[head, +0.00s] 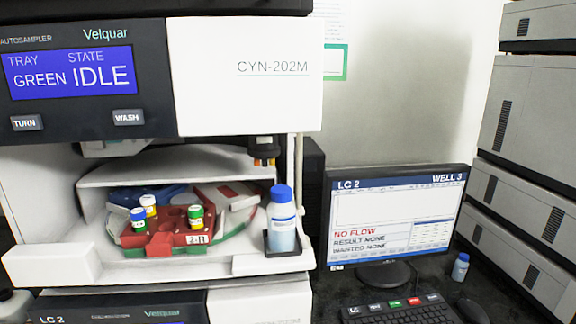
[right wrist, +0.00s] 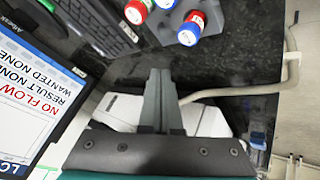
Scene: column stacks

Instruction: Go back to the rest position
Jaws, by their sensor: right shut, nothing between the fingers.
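My right gripper (right wrist: 158,72) shows in the right wrist view. Its two grey fingers are together with nothing between them, above the dark speckled bench. It is apart from the keyboard and from the red-capped vials. Neither gripper shows in the head view. My left gripper is not in any view.
The autosampler (head: 245,80) reads IDLE, with vials in a red tray (head: 165,243) and a blue-capped bottle (head: 281,220). A monitor (head: 395,215) and keyboard (head: 405,312) stand right.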

